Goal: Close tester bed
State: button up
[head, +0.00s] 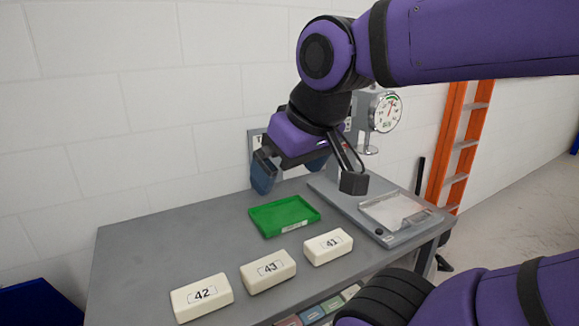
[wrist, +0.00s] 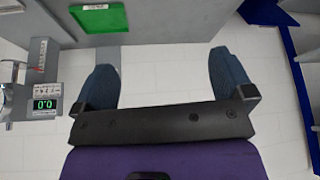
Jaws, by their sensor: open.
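The tester (head: 345,190) is a grey machine at the right end of the table, with a round dial gauge (head: 385,112) on top. Its bed (head: 395,209), a pale flat plate in a grey frame, lies at the front right of the base. A small dark knob (head: 379,232) sits at the frame's front edge. My gripper (head: 291,168) is open and empty above the back of the table, left of the tester and well apart from the bed. Both blue fingers show in the wrist view (wrist: 165,80). My arm hides part of the tester's column.
A green tray (head: 260,226) lies on the grey table (head: 140,250). Foam blocks 42 (head: 202,297), 43 (head: 268,271) and 41 (head: 328,247) line the front. An orange ladder (head: 458,150) stands right of the table. The wrist view shows a digital display (wrist: 45,104) at left.

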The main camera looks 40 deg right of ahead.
aim_at(394, 212)
jog(key=z, duration=1.9)
